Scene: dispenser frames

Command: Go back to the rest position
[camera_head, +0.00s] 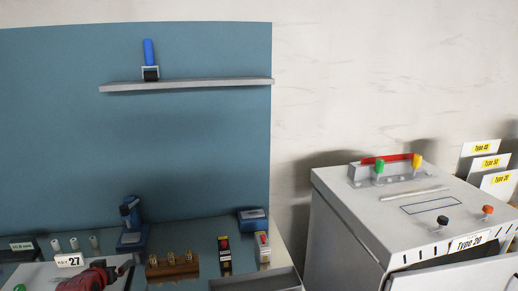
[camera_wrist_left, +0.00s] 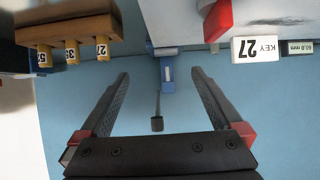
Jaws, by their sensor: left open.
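My left gripper (camera_wrist_left: 161,73) is open in the left wrist view, with its two dark fingers apart and red parts near their bases. Nothing is between the fingers. Beyond them, against the blue panel, shows a blue device (camera_wrist_left: 168,78) with a dark rod; it looks upside down in this view. A blue device (camera_head: 131,225) also stands on the bench in the head view. My right gripper is not in view.
A wooden rack (camera_wrist_left: 68,29) with numbered tags and a KEY 27 label (camera_wrist_left: 258,49) lie near the top of the wrist view. A shelf (camera_head: 190,86) holds a blue-handled roller (camera_head: 150,60). A white cabinet (camera_head: 400,225) stands at right. The panel's middle (camera_head: 190,150) is clear.

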